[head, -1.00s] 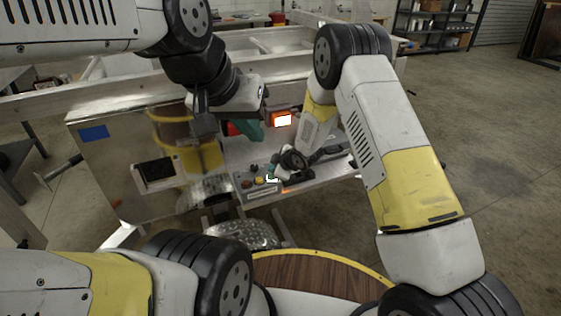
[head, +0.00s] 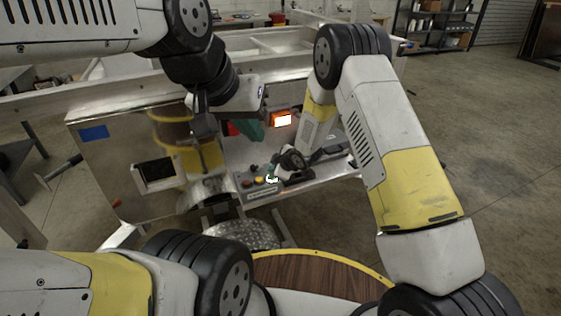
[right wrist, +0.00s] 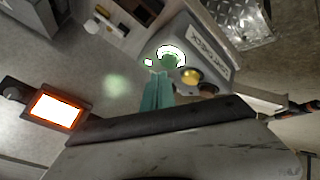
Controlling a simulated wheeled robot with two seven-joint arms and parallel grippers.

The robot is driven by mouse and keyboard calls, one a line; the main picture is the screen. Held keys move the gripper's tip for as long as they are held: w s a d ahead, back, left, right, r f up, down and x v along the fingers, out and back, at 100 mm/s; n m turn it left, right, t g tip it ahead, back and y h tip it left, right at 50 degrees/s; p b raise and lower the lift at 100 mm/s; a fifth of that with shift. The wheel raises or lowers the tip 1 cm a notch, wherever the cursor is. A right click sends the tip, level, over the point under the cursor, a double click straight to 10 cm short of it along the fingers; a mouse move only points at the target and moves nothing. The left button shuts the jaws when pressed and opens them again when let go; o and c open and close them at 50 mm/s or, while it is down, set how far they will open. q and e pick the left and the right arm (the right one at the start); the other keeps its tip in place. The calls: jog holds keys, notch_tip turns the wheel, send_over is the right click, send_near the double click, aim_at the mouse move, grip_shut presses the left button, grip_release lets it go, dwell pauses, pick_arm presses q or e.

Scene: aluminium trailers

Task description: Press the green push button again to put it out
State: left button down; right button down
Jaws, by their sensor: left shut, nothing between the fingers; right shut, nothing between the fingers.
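The green push button (right wrist: 172,55) has a bright white ring around its green cap, in the right wrist view. In the head view the button (head: 271,180) sits at the right end of a grey button box. My right gripper (right wrist: 158,73) is shut and empty, its teal fingertips right by the button. I cannot tell whether they touch it. The gripper also shows in the head view (head: 273,170), partly hidden by its own wrist. My left gripper (head: 250,131) is shut and empty, higher up in front of the trailer panel.
A yellow button (right wrist: 190,76) and a dark button (right wrist: 207,90) sit beside the green one on the box (right wrist: 213,50). An orange-framed lamp (head: 281,119) is lit on the panel. A shiny metal cabinet (head: 105,170) stands at left.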

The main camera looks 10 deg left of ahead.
jog(key=shift+f, duration=0.1)
jog(key=shift+f, duration=0.35)
jog(key=shift+f, duration=0.25)
dwell(0.7)
jog(key=shift+r, duration=0.7)
jog(key=shift+r, duration=0.1)
notch_tip(320, 180, up, 6)
jog(key=shift+f, duration=0.1)
dwell(0.4)
jog(key=c, duration=2.1)
grip_release()
